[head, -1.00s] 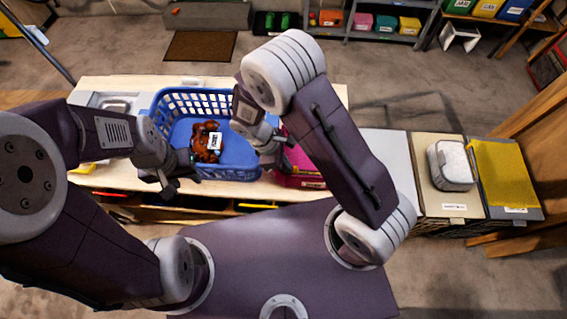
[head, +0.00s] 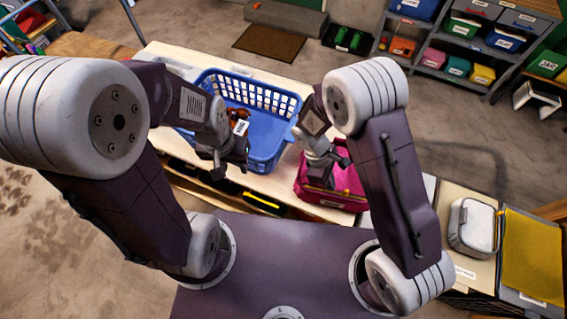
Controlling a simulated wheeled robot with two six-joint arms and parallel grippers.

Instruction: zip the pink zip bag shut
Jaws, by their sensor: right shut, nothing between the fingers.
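The pink zip bag (head: 347,193) lies on the light bench at the front, right of the blue basket. Its top and right side show; my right gripper and arm hide part of its left side and middle. My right gripper (head: 326,176) is shut and empty, low at the bag's left part; I cannot tell whether it touches the bag. The zip and its pull are too small to make out. My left gripper (head: 230,168) looks open and empty, in front of the basket and left of the bag.
A blue laundry basket (head: 268,143) with a brown toy (head: 236,116) inside stands on the bench (head: 280,185). Shelves with coloured bins stand at the back right.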

